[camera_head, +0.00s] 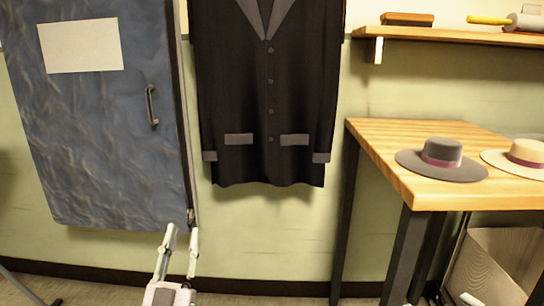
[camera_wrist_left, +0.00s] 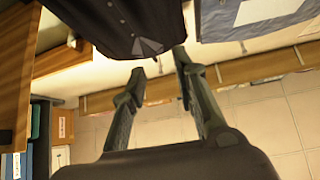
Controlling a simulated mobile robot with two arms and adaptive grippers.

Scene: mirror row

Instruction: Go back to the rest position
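My left gripper (camera_head: 182,236) is at the lower left of the head view, in front of the wall below the blue door's lower right corner. Its two fingers point up and stand apart with nothing between them. The left wrist view also shows this gripper (camera_wrist_left: 158,66) open and empty, with floor and wall beyond it. A small pale piece at the bottom right of the head view may be the tip of my right gripper (camera_head: 470,299). Too little of it shows to tell its state.
A dark jacket (camera_head: 268,110) hangs on the wall, right of a blue door (camera_head: 105,140) with a handle. At right a wooden table (camera_head: 400,165) bears a grey hat (camera_head: 441,162) and a cream hat (camera_head: 522,156). A shelf (camera_head: 460,36) hangs above. A bin (camera_head: 490,270) stands under the table.

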